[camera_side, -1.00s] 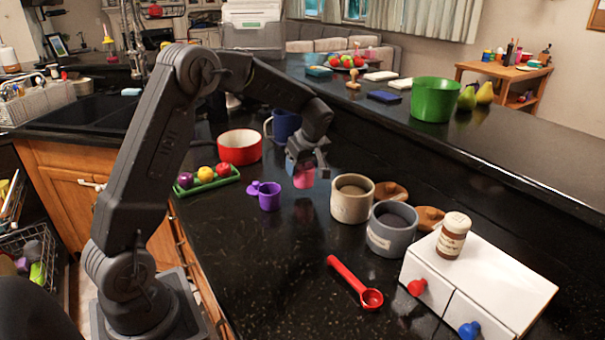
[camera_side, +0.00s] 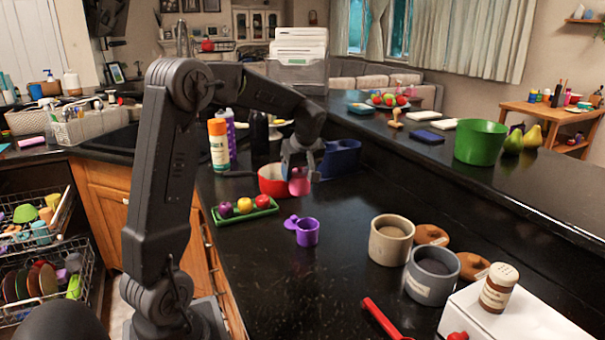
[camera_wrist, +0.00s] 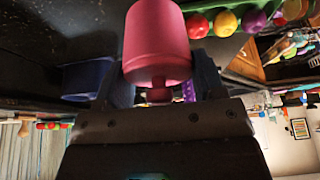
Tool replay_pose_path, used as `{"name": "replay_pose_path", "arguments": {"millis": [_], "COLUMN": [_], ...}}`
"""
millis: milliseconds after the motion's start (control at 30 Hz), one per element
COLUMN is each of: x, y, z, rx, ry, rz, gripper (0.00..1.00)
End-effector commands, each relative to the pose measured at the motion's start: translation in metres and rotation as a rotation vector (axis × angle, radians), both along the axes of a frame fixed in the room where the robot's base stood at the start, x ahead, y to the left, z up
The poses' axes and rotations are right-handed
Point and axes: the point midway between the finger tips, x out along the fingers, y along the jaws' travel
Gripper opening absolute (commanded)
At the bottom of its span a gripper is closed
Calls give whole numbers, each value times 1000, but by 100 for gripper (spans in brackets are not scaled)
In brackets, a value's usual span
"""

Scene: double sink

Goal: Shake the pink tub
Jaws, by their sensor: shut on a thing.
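The pink tub (camera_side: 299,187) is held in my gripper (camera_side: 300,176), above the counter and partly in front of the red bowl (camera_side: 270,182). My gripper is shut on it. In the wrist view the pink tub (camera_wrist: 157,45) fills the top middle, with a narrower pink part toward the gripper, between the two fingers (camera_wrist: 160,90). The tub hangs clear of the counter in the side view. Its inside is hidden.
A green tray (camera_side: 245,213) with coloured balls and a purple cup (camera_side: 307,232) stand nearby. A blue container (camera_side: 342,155) is just behind the gripper. Beige (camera_side: 390,240) and grey (camera_side: 432,275) pots stand to the right.

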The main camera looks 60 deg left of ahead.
Motion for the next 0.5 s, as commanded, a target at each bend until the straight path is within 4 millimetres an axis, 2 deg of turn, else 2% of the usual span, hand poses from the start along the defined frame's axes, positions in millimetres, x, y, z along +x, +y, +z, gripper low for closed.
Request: {"name": "replay_pose_path", "arguments": {"millis": [67,167,200,300,333,367,400,433,467,500], "x": [0,1,0,-1,0,1,2,1,1,-1], "y": [0,1,0,-1,-1,1,1,1,0,-1], "z": [0,51,53,-4,-3,14,43,53,53,28], "rx": [0,8,2,-9,-3,6,9,7,3,-7], "ry": [0,-13,-4,14,4,-9,-17,-11,-4,12], "rz": [0,0,1,-2,0,1,2,1,0,-1], "gripper": [39,39,39,39,39,39,39,39,39,39]}}
